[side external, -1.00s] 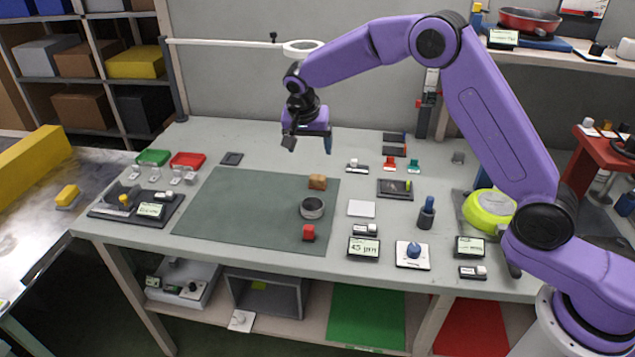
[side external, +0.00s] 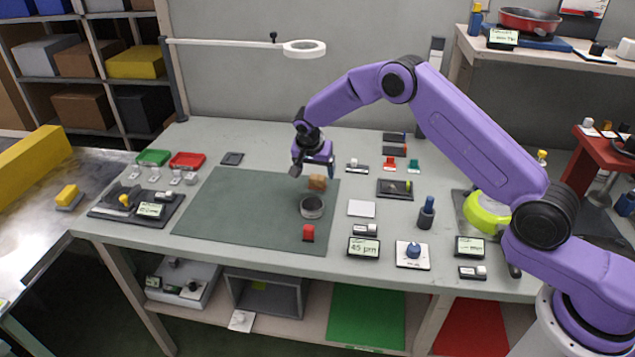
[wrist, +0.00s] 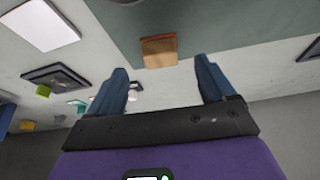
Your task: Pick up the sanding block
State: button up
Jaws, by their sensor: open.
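The sanding block looks to be the small tan-brown block (side external: 317,183) on the right part of the dark green mat (side external: 235,215). In the wrist view the block (wrist: 159,52) lies near the mat's edge, just beyond the gap between the fingertips. My gripper (side external: 312,171) is open and empty, above and slightly behind the block. In the wrist view both blue fingers of my gripper (wrist: 161,66) are spread apart with nothing between them. The height left between fingertips and block is hard to tell.
A dark round pot with a pale rim (side external: 312,207) stands close in front of the block. A white square pad (side external: 361,208) and displays (side external: 363,248) sit to the right. The mat's left side is clear.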

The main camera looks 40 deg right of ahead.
aim_at(317, 177)
jog(key=shift+x, duration=2.8)
jog(key=shift+w+d+r, duration=0.1)
jog(key=shift+w+d, duration=0.05)
jog(key=shift+w, duration=0.05)
jog(key=c, duration=1.2)
jog(key=shift+o, duration=0.2)
